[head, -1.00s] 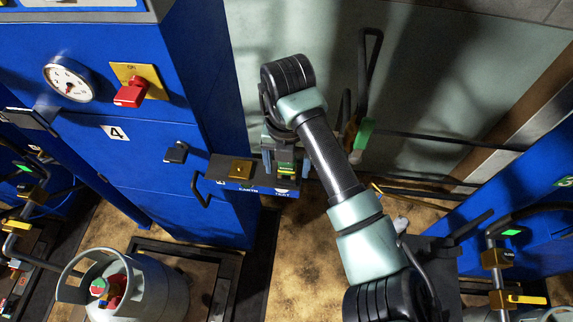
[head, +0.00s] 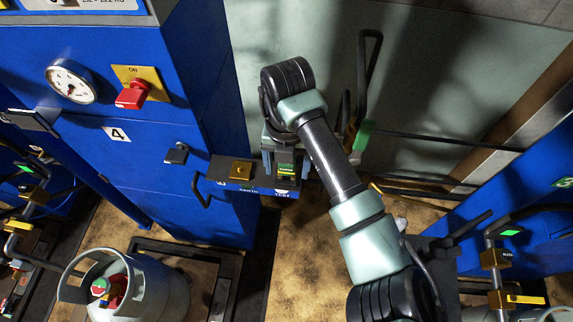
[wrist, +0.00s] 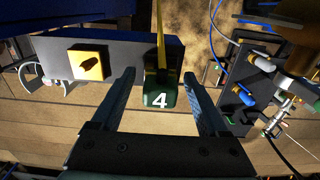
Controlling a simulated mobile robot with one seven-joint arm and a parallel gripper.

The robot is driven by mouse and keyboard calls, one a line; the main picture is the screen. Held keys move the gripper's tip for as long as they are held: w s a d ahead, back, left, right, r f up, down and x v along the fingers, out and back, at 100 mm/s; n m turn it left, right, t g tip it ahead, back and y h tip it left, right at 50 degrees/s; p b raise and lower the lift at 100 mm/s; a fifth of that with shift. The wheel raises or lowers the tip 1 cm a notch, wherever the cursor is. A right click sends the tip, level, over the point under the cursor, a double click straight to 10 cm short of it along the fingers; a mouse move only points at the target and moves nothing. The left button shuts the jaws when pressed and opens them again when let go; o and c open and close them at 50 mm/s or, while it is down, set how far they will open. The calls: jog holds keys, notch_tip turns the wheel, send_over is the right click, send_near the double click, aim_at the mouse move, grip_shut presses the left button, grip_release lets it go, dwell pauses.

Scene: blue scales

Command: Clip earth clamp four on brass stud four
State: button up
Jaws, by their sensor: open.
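Earth clamp four is the green block with a white 4 (wrist: 160,99) and a yellow strip above it in the wrist view. It sits at the right end of the blue and dark ledge (wrist: 125,55). In the head view only a little green and yellow of it shows between my fingers. My gripper (wrist: 162,82) is open, with one finger on each side of the clamp and gaps visible; it also shows in the head view (head: 286,168). Brass stud four appears to be the dark-topped piece on the yellow square plate (wrist: 91,66), left of the clamp, above the EARTH label in the head view (head: 240,171).
The blue scale cabinet marked 4 (head: 85,165) stands left of my gripper, with a red switch (head: 132,95) and a black handle (head: 201,190). A grey gas cylinder (head: 160,285) stands on the platform below. A black lever (head: 367,80) rises just right of my gripper.

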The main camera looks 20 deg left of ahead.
grip_shut()
dwell(0.3)
jog(key=shift+r, duration=0.15)
jog(key=shift+r+p, duration=2.5)
jog(key=shift+r, duration=0.4)
